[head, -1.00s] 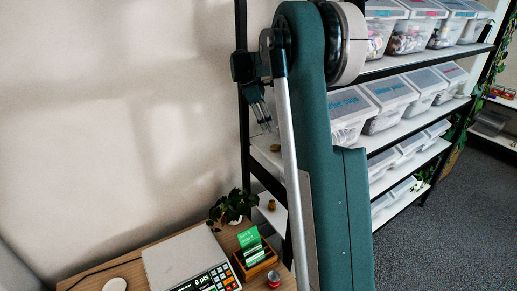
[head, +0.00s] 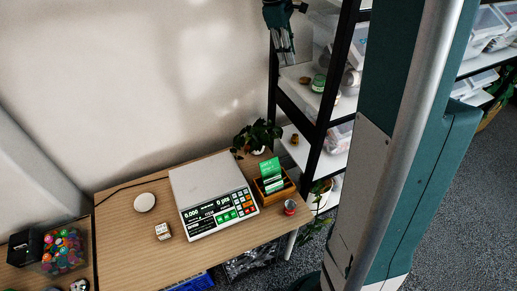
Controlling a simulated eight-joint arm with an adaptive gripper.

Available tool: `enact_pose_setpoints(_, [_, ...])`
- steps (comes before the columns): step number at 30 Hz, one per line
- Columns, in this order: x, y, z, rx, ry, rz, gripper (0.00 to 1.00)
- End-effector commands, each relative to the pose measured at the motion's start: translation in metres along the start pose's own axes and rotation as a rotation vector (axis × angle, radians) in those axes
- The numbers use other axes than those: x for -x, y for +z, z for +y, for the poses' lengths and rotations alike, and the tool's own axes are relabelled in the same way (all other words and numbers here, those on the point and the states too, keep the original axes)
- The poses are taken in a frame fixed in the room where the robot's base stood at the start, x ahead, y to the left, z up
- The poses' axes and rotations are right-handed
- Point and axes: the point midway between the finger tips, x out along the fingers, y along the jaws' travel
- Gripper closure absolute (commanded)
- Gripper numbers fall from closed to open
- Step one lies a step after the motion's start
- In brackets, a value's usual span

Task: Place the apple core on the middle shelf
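My gripper (head: 286,62) hangs fingers down at the top of the head view, by the left end of the black-framed shelf unit. It appears above a white shelf (head: 292,88). Its fingers are small and dark, and I cannot tell whether they are apart. I see nothing clearly between them. A small brown item (head: 304,80) lies on that shelf just below the fingertips. Another small brownish item (head: 294,140) sits on the lower white shelf (head: 300,155). Either could be the apple core; they are too small to tell. My arm hides much of the unit.
A green-lidded jar (head: 318,84) stands beside the upper brown item. Clear bins (head: 489,28) fill shelves at right.

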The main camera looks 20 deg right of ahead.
Motion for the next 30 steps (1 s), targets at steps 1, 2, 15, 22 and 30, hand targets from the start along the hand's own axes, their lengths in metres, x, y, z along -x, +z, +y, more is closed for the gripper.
enact_pose_setpoints(1, [0.006,0.001,-0.011,-0.013,0.008,0.013,0.69])
enact_pose_setpoints(2, [0.009,0.001,-0.017,-0.023,0.013,0.020,0.69])
enact_pose_setpoints(15, [0.043,0.005,-0.104,-0.176,0.070,0.152,0.69])
enact_pose_setpoints(22, [0.053,0.009,-0.151,-0.257,0.087,0.225,0.69])
enact_pose_setpoints(30, [0.059,0.016,-0.206,-0.354,0.095,0.314,0.69])
